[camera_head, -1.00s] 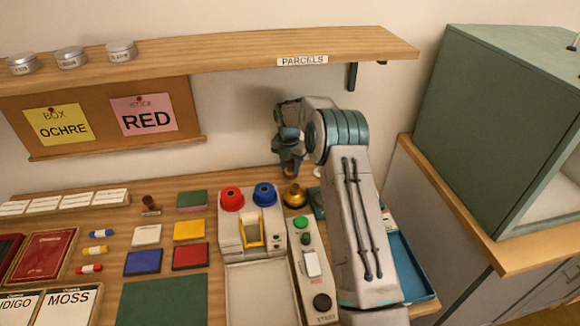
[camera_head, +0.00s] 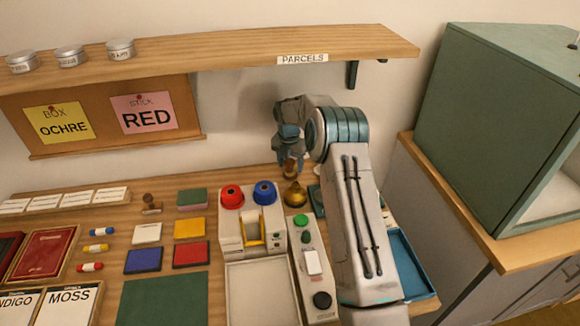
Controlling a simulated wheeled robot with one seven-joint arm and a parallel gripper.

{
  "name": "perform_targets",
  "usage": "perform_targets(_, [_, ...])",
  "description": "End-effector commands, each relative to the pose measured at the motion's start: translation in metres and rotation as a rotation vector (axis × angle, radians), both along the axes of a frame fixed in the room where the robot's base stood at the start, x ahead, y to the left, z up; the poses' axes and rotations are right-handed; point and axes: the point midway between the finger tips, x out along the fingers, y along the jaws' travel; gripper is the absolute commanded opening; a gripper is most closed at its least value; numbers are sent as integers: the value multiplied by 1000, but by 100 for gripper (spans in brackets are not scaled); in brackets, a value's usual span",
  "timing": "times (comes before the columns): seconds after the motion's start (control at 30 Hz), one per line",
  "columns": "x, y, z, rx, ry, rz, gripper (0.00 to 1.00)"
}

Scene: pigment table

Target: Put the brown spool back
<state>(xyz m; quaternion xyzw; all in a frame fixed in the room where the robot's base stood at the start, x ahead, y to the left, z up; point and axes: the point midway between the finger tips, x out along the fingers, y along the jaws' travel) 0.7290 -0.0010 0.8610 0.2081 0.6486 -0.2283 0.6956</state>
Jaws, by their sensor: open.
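No brown spool can be made out for certain. A small brown piece (camera_head: 291,170) shows just at and below my gripper (camera_head: 290,160), above a rounded brass-coloured object (camera_head: 295,196). I cannot tell whether it is the spool, or whether it touches the brass object. My gripper points down at the back of the table, with its jaws open around or just above the brown piece. A red spool (camera_head: 232,197) and a blue spool (camera_head: 265,193) sit on top of the cream dispenser (camera_head: 231,232), left of my gripper.
A control box (camera_head: 311,262) with a green button stands in front of the brass object. A blue tray (camera_head: 412,265) lies right of my arm, which hides part of the table. The parcels shelf (camera_head: 240,55) overhangs the back. Coloured pads and a stamp (camera_head: 151,205) lie left.

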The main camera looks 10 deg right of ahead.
Motion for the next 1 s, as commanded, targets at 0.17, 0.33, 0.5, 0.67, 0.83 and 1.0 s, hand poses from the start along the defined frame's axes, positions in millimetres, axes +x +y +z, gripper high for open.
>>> perform_targets(0.17, [-1, 1, 38, 0, -6, -1, 55])
perform_targets(0.33, [-4, 3, 73, 0, -4, -1, 55])
perform_targets(0.5, [-5, 4, 97, -1, -1, -1, 55])
perform_targets(0.67, [-6, 5, 107, -1, -1, -1, 55])
perform_targets(0.83, [-6, 5, 108, 0, 0, 0, 55])
perform_targets(1.0, [-6, 5, 107, 0, 0, 0, 55])
